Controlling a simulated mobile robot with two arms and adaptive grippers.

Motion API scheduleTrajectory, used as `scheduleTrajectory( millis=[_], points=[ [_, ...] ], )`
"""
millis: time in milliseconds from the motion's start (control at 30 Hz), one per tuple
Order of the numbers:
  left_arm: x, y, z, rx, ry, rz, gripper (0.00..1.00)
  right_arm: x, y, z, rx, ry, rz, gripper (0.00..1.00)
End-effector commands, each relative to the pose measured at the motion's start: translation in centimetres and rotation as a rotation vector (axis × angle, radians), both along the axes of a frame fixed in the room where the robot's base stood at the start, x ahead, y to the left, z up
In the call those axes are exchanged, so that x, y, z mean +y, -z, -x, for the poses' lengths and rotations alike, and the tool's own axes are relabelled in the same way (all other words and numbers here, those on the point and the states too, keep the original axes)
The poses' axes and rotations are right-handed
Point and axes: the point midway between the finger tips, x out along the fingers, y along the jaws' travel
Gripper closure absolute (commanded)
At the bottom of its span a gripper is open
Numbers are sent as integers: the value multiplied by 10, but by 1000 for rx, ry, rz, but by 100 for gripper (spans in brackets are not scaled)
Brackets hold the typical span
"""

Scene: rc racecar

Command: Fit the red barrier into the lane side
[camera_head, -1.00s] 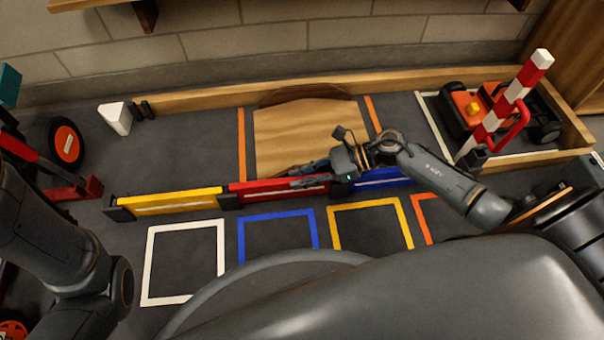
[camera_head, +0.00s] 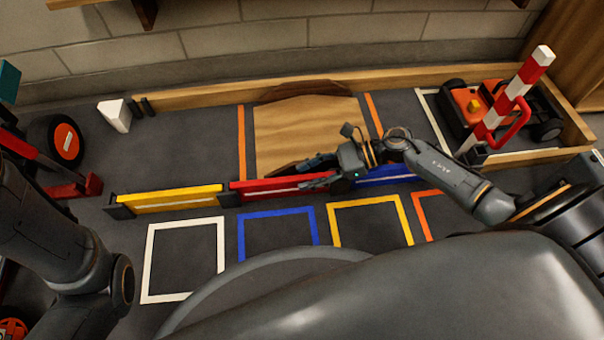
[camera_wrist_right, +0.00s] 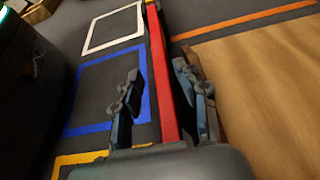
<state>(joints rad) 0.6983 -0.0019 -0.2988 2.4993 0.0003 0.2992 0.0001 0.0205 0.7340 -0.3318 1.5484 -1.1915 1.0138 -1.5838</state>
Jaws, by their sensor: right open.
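The red barrier (camera_head: 265,190) stands upright in the lane-side row, between the yellow barrier (camera_head: 170,200) on its left and the blue barrier (camera_head: 385,176) on its right. My right gripper (camera_head: 318,172) is open at the red barrier's right part, one finger on each side of it. In the right wrist view the red barrier (camera_wrist_right: 160,75) runs between the two open fingers, with gaps visible beside it. Its lower edge and the fit at its right end are partly hidden by my gripper. Of my left arm, only links show at the left; its gripper is not visible.
A wooden ramp (camera_head: 305,125) lies behind the row. White, blue (camera_head: 278,234), yellow and orange outlined squares lie in front. A red-and-white striped pole (camera_head: 510,100) and an orange car (camera_head: 475,105) stand at the right. A white block (camera_head: 116,116) stands back left.

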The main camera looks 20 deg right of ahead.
Motion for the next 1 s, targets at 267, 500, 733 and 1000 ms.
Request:
scheduleTrajectory(
  millis=[267, 500, 733, 1000],
  points=[
    [0, 0, 1, -2, 0, -1, 60, -53, -23, 16, 0, -1, 0, 57],
    [0, 0, 1, -4, 0, -2, 60, -83, -38, 25, -1, -2, -4, 57],
    [0, 0, 1, -4, 0, -2, 60, -89, -42, 27, -4, -5, -6, 57],
    [0, 0, 1, -4, 0, -2, 60, -89, -42, 26, -4, -4, -6, 57]
  ],
)
